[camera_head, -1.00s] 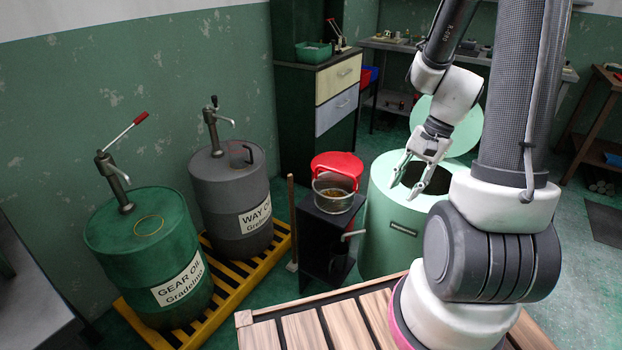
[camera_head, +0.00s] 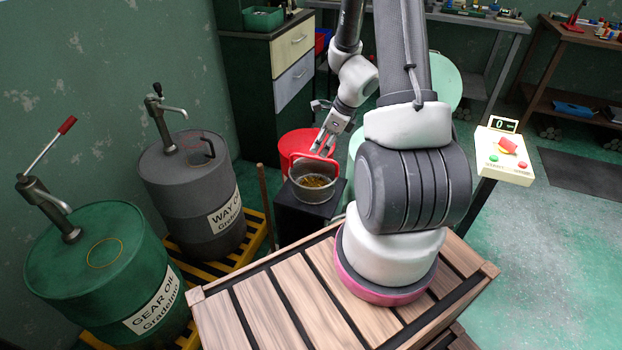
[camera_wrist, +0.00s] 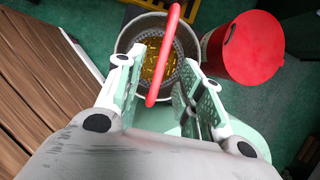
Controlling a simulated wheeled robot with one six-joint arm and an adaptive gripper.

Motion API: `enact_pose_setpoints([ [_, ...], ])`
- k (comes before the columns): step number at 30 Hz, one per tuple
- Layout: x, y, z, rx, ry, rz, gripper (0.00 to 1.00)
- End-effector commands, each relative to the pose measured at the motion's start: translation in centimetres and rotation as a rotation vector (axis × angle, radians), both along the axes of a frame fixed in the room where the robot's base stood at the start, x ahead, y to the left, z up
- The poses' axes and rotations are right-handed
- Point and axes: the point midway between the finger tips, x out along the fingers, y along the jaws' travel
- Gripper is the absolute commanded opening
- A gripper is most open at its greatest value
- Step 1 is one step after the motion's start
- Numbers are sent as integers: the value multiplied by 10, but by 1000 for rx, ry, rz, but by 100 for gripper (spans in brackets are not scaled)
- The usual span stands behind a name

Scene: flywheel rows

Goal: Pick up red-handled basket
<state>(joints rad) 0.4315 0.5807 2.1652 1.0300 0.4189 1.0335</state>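The basket (camera_head: 316,195) is a round metal mesh container with golden pieces inside, standing on a small black stand. Its red handle (camera_head: 302,158) arches up over it. My gripper (camera_head: 325,143) is right above the basket at the handle. In the wrist view my gripper (camera_wrist: 157,62) has its two fingers apart, and the red handle (camera_wrist: 164,50) passes between them with gaps on both sides. The basket (camera_wrist: 122,45) shows below the fingers with its golden contents.
A red bucket-like container (camera_head: 297,143) stands just behind the basket; it also shows in the wrist view (camera_wrist: 250,50). Gear oil (camera_head: 105,265) and way oil (camera_head: 195,195) drums stand at left. A slatted wooden surface (camera_head: 265,305) lies in front, and a control panel (camera_head: 503,160) at right.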

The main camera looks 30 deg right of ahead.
Motion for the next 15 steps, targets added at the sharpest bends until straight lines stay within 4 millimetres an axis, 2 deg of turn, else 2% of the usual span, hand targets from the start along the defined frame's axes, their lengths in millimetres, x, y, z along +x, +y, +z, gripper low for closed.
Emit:
enact_pose_setpoints([
  [15, 25, 16, -63, 2, 4, -3, 37],
])
